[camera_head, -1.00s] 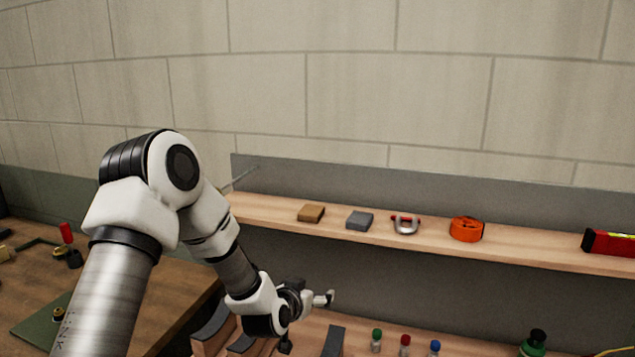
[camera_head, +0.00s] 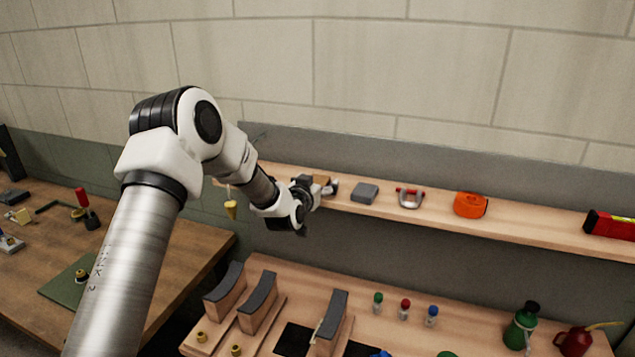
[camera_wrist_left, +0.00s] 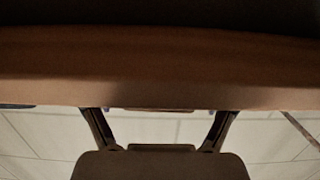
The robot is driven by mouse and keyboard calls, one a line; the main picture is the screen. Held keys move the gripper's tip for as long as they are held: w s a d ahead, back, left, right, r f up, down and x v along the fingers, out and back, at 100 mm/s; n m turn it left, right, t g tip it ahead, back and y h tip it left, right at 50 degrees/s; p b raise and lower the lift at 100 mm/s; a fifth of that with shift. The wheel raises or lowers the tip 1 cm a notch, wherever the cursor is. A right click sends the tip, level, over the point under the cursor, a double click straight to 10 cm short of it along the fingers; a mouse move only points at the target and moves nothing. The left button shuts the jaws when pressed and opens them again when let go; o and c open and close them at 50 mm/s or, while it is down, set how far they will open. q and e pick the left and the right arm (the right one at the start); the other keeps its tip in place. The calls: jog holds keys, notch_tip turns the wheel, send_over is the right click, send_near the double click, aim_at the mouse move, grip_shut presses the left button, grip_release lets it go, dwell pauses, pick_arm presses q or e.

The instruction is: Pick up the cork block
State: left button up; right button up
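The cork block (camera_head: 322,179) is a small brown block on the wall shelf, left of the grey block. My left gripper (camera_head: 325,187) is at the shelf's front edge, in front of the cork block and hiding most of it. In the left wrist view, my left gripper's fingers (camera_wrist_left: 158,128) are spread apart with nothing between them. A thin brown sliver that looks like the cork block (camera_wrist_left: 155,109) shows at the shelf edge, between the fingertips; contact cannot be told. My right gripper is not in view.
The shelf (camera_head: 540,236) also bears a grey block (camera_head: 365,193), a metal shackle (camera_head: 410,198), an orange reel (camera_head: 470,205) and a red level (camera_head: 610,225). Below is a workbench (camera_head: 460,320) with curved-topped stands and small bottles. A yellow plumb bob (camera_head: 231,209) hangs left.

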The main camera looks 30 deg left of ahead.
pick_arm(q)
jog(key=c, duration=0.8)
jog(key=shift+r, duration=0.15)
